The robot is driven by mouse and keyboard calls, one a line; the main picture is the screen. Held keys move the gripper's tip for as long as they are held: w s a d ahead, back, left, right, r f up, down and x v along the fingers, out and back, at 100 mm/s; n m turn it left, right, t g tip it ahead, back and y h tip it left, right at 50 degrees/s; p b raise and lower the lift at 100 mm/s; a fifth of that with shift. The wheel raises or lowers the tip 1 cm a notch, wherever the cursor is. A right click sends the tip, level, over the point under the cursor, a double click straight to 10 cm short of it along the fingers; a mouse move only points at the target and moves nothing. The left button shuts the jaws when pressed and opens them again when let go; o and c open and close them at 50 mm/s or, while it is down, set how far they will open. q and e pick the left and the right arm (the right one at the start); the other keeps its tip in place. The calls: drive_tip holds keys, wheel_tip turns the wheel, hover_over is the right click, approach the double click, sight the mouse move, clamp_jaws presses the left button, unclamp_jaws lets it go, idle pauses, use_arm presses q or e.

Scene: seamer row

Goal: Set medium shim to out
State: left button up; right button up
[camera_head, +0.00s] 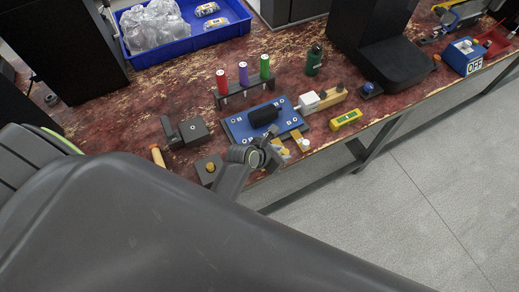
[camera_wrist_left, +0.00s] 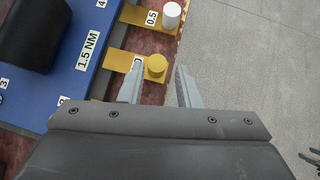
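A blue plate (camera_head: 237,129) with a black block on it lies on the bench; the left wrist view shows its "1.5 NM" label (camera_wrist_left: 88,50). Yellow shim strips stick out from its near side. One strip (camera_wrist_left: 139,15), marked 0.5, has a white knob (camera_wrist_left: 171,14). Beside it, another strip (camera_wrist_left: 119,60) has a yellow knob (camera_wrist_left: 156,65); its marking is mostly hidden by a finger. My left gripper (camera_wrist_left: 159,68) is open, its fingertips on either side of the yellow knob with gaps showing. In the head view the left gripper (camera_head: 270,153) is over the plate's near edge. Which strip is medium cannot be read.
A rack with red, purple and green cylinders (camera_head: 243,78) stands behind the plate. A white block (camera_head: 309,102) and a yellow device (camera_head: 346,119) are to the right. A dark grey block (camera_head: 194,131) is left. The bench edge is close, with open floor beyond.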

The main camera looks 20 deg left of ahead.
use_arm(q)
drive_tip(key=v, duration=1.3)
drive_tip(key=shift+s+f, duration=0.1)
